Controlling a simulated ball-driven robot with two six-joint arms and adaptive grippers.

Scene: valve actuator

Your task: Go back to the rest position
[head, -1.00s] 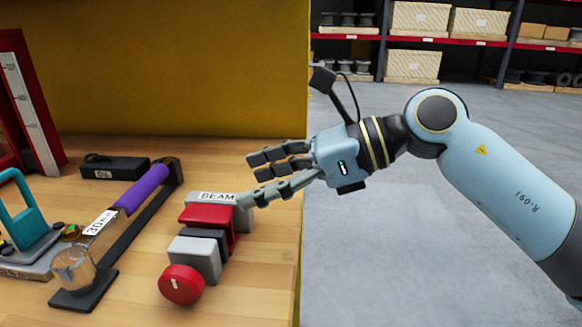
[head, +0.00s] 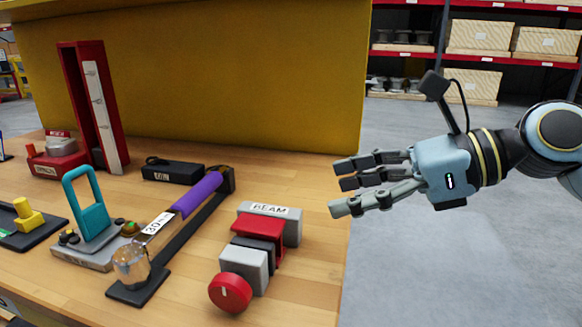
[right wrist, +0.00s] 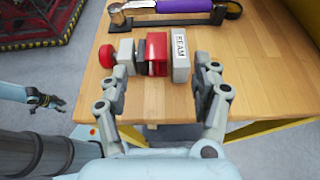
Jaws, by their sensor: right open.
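My right gripper (head: 345,182) is open and empty in the head view. It hangs just past the right edge of the wooden table (head: 322,225), to the right of the device labelled BEAM (head: 272,228). In the right wrist view its spread fingers (right wrist: 163,95) frame the BEAM device (right wrist: 180,58) on the table, with a gap between. That device is red and grey with a round red knob (head: 230,292) at its near end. Part of another arm with a dark hand (right wrist: 45,100) shows at the left of the right wrist view; the head view shows no left gripper.
A purple-handled tool on a stand (head: 199,195), a teal lever unit (head: 90,222), a black box (head: 172,171) and a red upright frame (head: 85,100) stand on the table. A yellow panel (head: 200,75) rises behind. Open grey floor (head: 440,265) lies to the right.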

